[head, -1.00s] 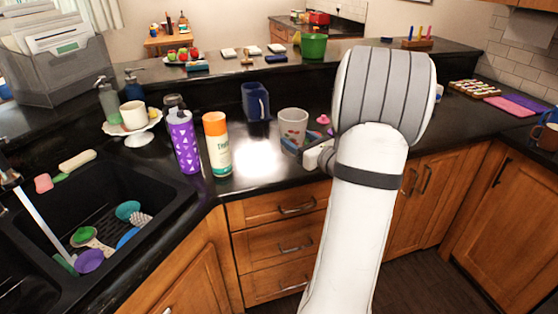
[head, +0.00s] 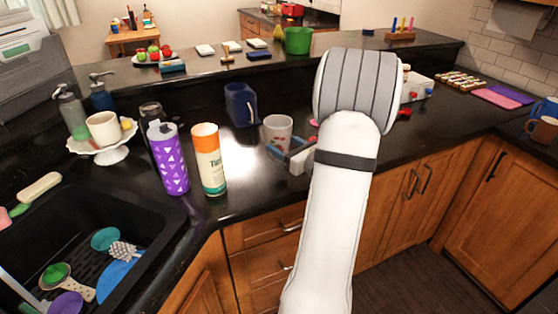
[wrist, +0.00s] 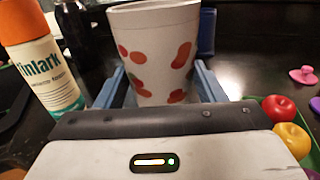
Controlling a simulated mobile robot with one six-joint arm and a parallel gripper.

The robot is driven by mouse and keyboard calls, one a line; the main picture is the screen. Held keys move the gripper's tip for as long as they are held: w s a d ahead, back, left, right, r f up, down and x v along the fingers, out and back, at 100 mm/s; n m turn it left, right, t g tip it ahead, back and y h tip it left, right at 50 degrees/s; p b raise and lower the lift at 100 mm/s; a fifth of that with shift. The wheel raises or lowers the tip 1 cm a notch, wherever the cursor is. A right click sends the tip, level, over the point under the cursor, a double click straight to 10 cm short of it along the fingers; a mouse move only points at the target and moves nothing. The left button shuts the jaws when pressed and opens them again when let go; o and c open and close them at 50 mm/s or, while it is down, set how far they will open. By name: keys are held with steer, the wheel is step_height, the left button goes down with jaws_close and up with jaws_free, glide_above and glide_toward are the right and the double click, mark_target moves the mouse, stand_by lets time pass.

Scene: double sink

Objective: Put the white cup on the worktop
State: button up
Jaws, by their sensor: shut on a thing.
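A white cup with orange-red spots (head: 277,130) is between the fingers of my gripper (head: 290,153) at the middle of the black worktop (head: 240,190). In the wrist view the spotted cup (wrist: 155,50) looks upright, with my gripper (wrist: 160,88) shut on it, one blue-grey finger on each side. Its base is hidden, so I cannot tell whether it touches the worktop. A second, plain white cup (head: 103,127) stands on a white footed stand (head: 112,154) at the left, away from my gripper.
An orange-capped can (head: 209,165), a purple bottle (head: 169,165) and a blue jug (head: 240,103) stand left of the spotted cup. The black sink (head: 150,235) is at lower left. In the wrist view, red and yellow fruit (wrist: 292,140) lies at the right. Front worktop is bare.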

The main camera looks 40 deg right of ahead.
steer(key=shift+a+f, duration=0.1)
steer(key=shift+f, duration=2.4)
steer(key=shift+f+b, duration=0.3)
steer(key=o, duration=1.2)
steer(key=shift+r, duration=0.1)
